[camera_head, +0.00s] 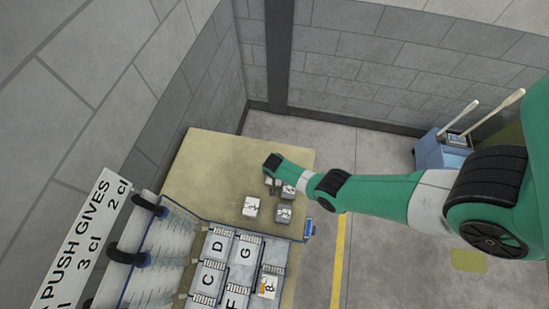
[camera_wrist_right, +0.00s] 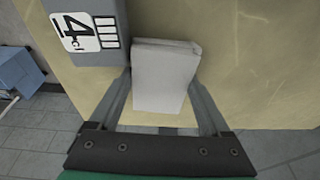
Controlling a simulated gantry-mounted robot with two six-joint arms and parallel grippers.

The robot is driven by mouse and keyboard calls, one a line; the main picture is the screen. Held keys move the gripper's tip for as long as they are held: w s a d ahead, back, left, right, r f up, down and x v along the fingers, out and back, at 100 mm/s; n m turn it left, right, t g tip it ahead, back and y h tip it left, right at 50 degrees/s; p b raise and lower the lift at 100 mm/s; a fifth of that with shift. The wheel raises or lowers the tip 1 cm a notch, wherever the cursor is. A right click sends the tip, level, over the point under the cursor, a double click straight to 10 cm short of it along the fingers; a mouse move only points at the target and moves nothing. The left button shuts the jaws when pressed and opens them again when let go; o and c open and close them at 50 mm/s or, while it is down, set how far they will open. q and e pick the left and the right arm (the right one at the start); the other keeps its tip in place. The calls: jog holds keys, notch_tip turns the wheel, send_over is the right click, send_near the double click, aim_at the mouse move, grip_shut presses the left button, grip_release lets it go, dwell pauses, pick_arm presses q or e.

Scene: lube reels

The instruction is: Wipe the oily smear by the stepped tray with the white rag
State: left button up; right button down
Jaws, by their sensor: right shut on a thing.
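My right gripper (camera_head: 271,180) is over the tan bench, at the far end of my green arm. In the right wrist view my right gripper (camera_wrist_right: 163,80) is shut on a white, folded, block-like thing that looks like the white rag (camera_wrist_right: 166,65). The rag stands out between the two fingers above the tan surface. The stepped tray (camera_head: 228,229) is at the bottom of the head view, with lettered blocks D, G, C and F on it. I cannot make out an oily smear in either view. My left gripper is not in view.
White-topped grey blocks with black marks, one of them here (camera_head: 251,206), stand near the gripper. A grey block labelled 4 cl (camera_wrist_right: 88,30) is close beside the rag. The tan bench (camera_head: 215,165) is clear at the back left. A sign (camera_head: 80,245) and black-hooked rack stand left.

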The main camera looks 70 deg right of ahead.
jog(key=shift+s, duration=0.45)
jog(key=shift+h, duration=0.3)
jog(key=r+p, duration=0.1)
jog(key=r, duration=0.1)
jog(key=w+d+r+p, duration=0.1)
jog(key=r+p, duration=0.1)
jog(key=w+r+p, duration=0.1)
jog(key=r, duration=0.1)
jog(key=shift+d, duration=0.25)
notch_tip(320, 180, up, 3)
jog(key=p, duration=0.3)
jog(key=shift+s, duration=0.15)
